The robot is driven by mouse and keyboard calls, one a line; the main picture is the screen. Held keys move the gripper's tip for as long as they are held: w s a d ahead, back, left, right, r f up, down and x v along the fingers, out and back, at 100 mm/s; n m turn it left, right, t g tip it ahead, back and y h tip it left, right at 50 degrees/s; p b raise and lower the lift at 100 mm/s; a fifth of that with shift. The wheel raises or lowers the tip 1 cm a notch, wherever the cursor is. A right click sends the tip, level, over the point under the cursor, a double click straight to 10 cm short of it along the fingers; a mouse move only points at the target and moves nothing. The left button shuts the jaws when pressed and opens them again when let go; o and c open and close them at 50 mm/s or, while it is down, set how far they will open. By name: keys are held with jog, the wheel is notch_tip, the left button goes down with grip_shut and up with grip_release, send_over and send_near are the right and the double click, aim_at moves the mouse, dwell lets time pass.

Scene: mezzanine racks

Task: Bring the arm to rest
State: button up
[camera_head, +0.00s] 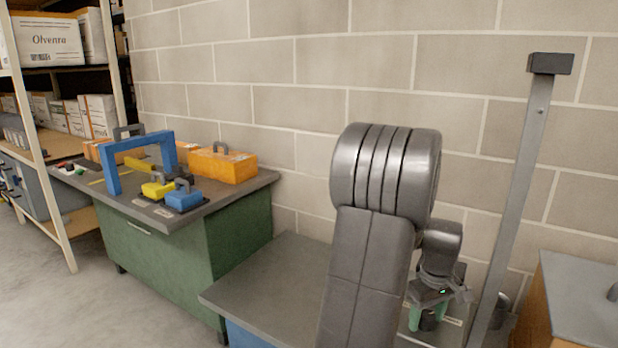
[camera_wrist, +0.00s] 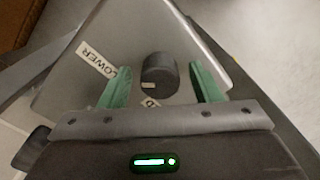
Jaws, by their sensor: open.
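My gripper (camera_wrist: 160,88) has two green fingers, spread apart with a gap between them. In the wrist view a dark round knob or cylinder (camera_wrist: 159,74) shows between the fingers, not touching either. It is on a grey plate (camera_wrist: 130,35) with a label reading "LOWER" and another label partly hidden. In the head view my gripper (camera_head: 429,318) is low at the right, pointing down over a light plate, partly hidden behind my own arm. My arm is bent, its large grey elbow standing up in front of the wall.
A green workbench (camera_head: 160,255) at left bears a blue arch (camera_head: 140,150), an orange case (camera_head: 222,165), and yellow and blue blocks. A grey post (camera_head: 515,190) stands right of my gripper. A block wall is close behind. A wooden cabinet (camera_head: 580,305) is at far right.

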jog(key=n+b, duration=0.5)
jog(key=n, duration=0.1)
jog(key=shift+f, duration=0.15)
jog(key=shift+n+b, duration=0.4)
jog(key=shift+n, duration=0.3)
jog(key=shift+r, duration=0.25)
